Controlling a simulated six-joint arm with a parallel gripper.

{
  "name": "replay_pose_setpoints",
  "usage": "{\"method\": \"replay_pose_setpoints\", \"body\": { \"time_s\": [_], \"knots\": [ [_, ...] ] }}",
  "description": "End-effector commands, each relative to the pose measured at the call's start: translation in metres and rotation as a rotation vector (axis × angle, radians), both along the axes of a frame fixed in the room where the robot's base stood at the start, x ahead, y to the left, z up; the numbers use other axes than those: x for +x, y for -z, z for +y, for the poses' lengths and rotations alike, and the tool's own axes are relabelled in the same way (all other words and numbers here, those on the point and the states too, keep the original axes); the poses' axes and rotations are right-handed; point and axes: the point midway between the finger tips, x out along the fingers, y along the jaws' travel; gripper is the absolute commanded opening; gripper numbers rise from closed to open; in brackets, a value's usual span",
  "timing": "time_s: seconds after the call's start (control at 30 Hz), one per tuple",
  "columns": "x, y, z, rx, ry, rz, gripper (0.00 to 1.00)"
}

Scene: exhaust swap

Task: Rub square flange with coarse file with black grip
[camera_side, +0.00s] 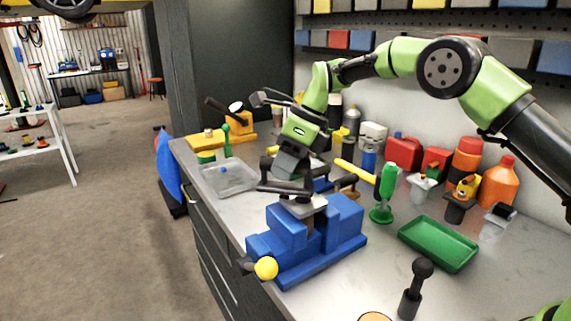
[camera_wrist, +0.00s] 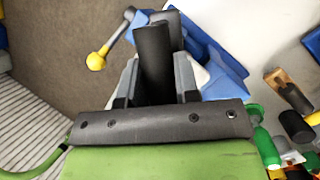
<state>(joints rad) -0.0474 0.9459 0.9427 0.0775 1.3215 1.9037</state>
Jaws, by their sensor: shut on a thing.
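My gripper (camera_side: 291,178) is over the blue vise (camera_side: 330,235) and is shut on a black grip. The grip of the coarse file (camera_wrist: 155,62) shows between my grey fingers in the wrist view. In the side view, the dark tool lies across above the vise jaws. A light grey plate, apparently the square flange (camera_side: 305,207), sits at the top of the vise, just under the tool. I cannot tell whether the file touches it. The file's rough face is hidden.
A green tray (camera_side: 438,243) and a green-handled tool on a stand (camera_side: 384,192) are right of the vise. A clear bin (camera_side: 228,178) is to the left. A yellow knob (camera_side: 266,268) sticks out in front. Bottles and red cans line the wall.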

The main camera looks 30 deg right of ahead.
Motion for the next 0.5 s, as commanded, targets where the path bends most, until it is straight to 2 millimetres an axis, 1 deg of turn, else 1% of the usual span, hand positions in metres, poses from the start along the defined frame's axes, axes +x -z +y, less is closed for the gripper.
{"method": "replay_pose_setpoints", "body": {
  "time_s": [0.5],
  "knots": [
    [0.0,0.0064,0.0001,0.0,0.0,0.0,0.1]
  ]
}}
